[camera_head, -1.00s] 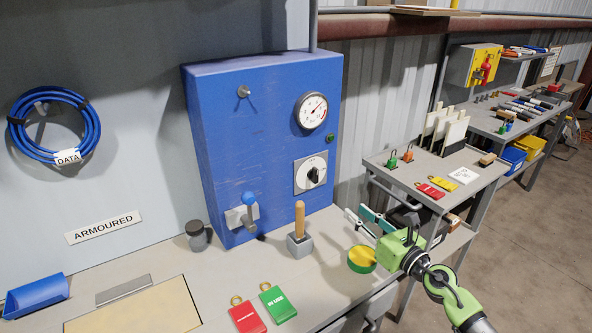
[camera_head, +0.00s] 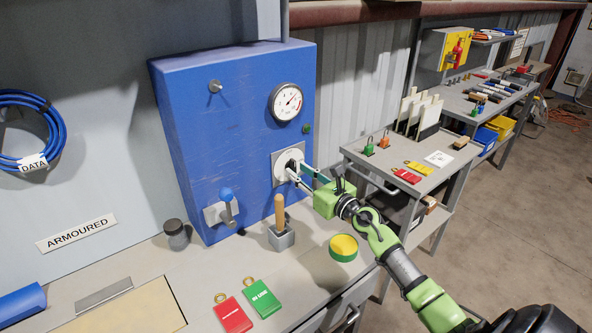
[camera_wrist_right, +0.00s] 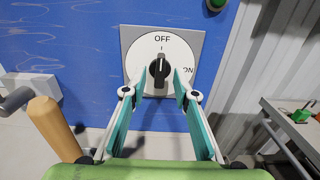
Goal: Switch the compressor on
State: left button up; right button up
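The compressor's blue cabinet (camera_head: 240,110) stands at the back of the bench. Its rotary switch (camera_head: 291,163) is a black knob on a white dial with a grey plate. In the right wrist view the knob (camera_wrist_right: 159,70) stands upright, its white mark toward OFF; ON is at the dial's right. My right gripper (camera_head: 296,172) is in front of the dial. In the wrist view its fingertips (camera_wrist_right: 159,82) are open, one on each side of the knob, with gaps visible. Contact with the dial cannot be told. My left gripper is not in view.
A gauge (camera_head: 286,102) and a small green lamp (camera_head: 306,128) are above the switch. A blue-knobbed lever (camera_head: 227,203) and a wooden-handled tool (camera_head: 280,217) stand left of my gripper. Red and green tags lie in front.

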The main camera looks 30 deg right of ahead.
jog(key=shift+w+a, duration=0.1)
jog(key=shift+w, duration=1)
grip_shut()
